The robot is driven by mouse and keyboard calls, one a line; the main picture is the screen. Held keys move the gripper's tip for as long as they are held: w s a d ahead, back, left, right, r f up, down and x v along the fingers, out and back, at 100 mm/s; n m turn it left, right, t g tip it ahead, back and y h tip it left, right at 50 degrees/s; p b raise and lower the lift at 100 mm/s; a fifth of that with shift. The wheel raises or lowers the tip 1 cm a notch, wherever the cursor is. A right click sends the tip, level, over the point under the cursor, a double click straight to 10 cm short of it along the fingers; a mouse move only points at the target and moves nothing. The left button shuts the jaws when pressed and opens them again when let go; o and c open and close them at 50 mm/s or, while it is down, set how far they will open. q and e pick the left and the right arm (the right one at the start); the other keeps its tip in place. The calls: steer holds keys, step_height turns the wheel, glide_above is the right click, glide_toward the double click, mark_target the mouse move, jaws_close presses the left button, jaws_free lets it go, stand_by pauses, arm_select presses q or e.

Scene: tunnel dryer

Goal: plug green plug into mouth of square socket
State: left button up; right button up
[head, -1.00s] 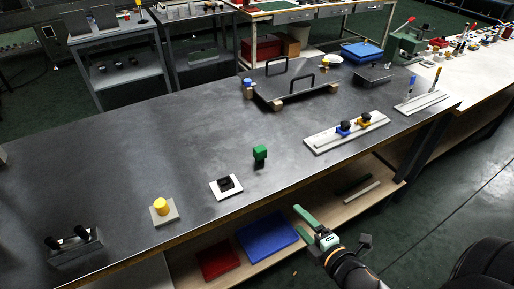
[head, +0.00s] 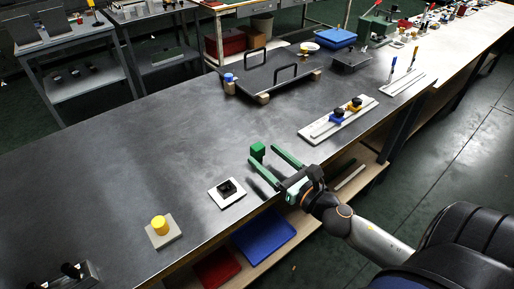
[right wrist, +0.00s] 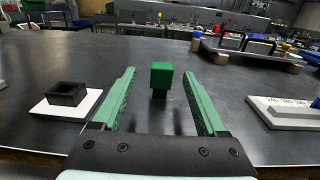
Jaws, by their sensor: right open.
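The green plug (head: 257,149) has a block-shaped green head and stands upright on the dark bench. It also shows in the right wrist view (right wrist: 161,77), on a narrower dark lower part. The square socket (head: 226,187) is a black square collar on a white plate, to the plug's left and nearer the bench edge. In the right wrist view its open mouth (right wrist: 67,93) faces up. My right gripper (head: 263,154) is open and empty, its green fingers pointing at the plug. In the wrist view the plug appears centred between the fingertips, not visibly touched. My left gripper is out of view.
A yellow cylinder on a grey plate (head: 163,231) stands left of the socket. A pale rail with blue and yellow knobs (head: 340,119) lies to the right. A large dark tray with handles (head: 270,78) is behind. Red and blue panels lie on the shelf below.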

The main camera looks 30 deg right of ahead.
steer(key=shift+w+a, duration=0.1)
steer(key=shift+w, duration=1.05)
steer(key=shift+w+a+r+p, duration=0.15)
steer(key=shift+w+p, duration=0.55)
steer(key=shift+w, duration=2)
jaws_close()
steer(key=shift+r, duration=0.1)
